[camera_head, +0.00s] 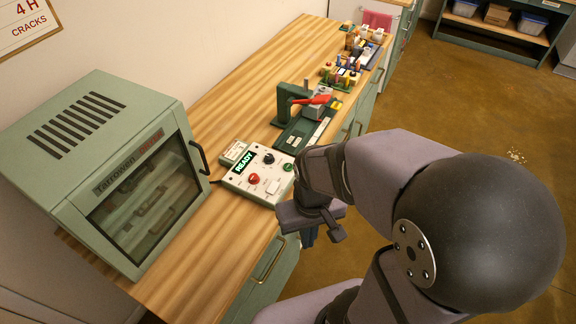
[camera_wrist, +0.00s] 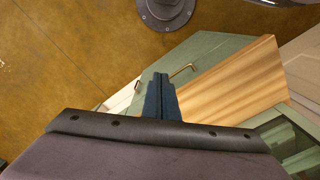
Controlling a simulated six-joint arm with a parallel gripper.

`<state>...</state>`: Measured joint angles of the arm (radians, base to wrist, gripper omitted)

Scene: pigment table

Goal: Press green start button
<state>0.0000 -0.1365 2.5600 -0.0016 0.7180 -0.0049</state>
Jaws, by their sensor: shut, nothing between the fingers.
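A white control box (camera_head: 261,174) with a lit READY display (camera_head: 243,162) sits on the wooden bench in the head view. The green button (camera_head: 288,167) is at its right edge, close beside my arm. A red button (camera_head: 254,179), a dark knob (camera_head: 268,158) and a pale switch (camera_head: 273,187) are on the same panel. My gripper (camera_head: 309,237) hangs past the bench's front edge, to the right of and below the box, apart from the button. In the wrist view my gripper's fingers (camera_wrist: 161,92) are together and empty. The control box is not in the wrist view.
A green oven-like cabinet (camera_head: 130,180) with a glass door stands left of the box. A green press with a red handle (camera_head: 318,99) stands behind the box, and small coloured items (camera_head: 346,76) lie farther back. The wooden bench (camera_head: 237,103) is bare along the wall.

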